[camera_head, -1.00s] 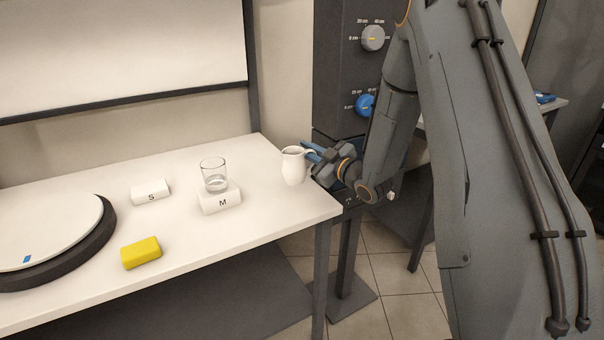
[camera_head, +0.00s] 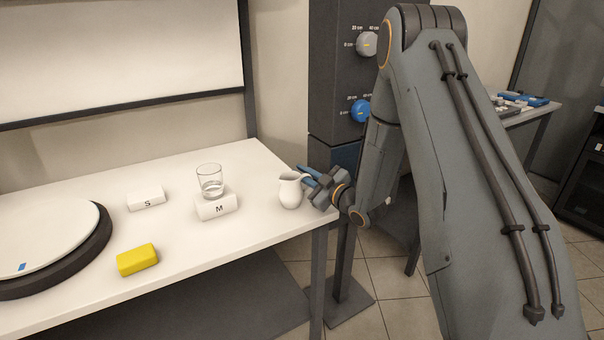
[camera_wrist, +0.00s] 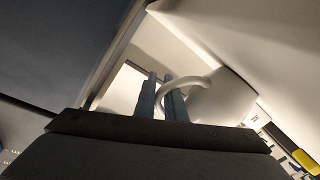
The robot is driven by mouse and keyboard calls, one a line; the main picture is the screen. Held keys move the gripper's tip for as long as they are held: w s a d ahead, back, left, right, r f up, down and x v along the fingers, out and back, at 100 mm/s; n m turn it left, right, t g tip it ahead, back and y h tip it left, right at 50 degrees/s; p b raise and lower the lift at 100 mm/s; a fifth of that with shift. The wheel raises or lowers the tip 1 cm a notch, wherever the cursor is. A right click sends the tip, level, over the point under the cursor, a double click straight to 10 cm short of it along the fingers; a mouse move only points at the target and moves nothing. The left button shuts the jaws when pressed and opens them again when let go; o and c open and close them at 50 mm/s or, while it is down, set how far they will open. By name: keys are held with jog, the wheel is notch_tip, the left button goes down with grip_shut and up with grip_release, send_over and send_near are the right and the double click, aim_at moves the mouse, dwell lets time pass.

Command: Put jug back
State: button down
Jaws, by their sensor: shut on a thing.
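The white jug (camera_head: 290,191) is at the right end of the white table (camera_head: 240,245), upright, to the right of the block marked M. Whether its base touches the tabletop is hard to tell. My gripper (camera_head: 309,178) reaches in from the right and is shut on the jug's handle. In the wrist view the jug (camera_wrist: 226,98) shows at the right of the blue fingers (camera_wrist: 164,100), with its handle looping between them.
A glass (camera_head: 210,181) with clear liquid stands on the block marked M (camera_head: 216,207). A block marked S (camera_head: 146,198), a yellow sponge-like block (camera_head: 137,259) and a round turntable (camera_head: 98,240) lie further left. A dark column with dials (camera_head: 340,90) stands behind my gripper.

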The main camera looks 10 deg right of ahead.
jog(key=c, duration=1.8)
grip_release()
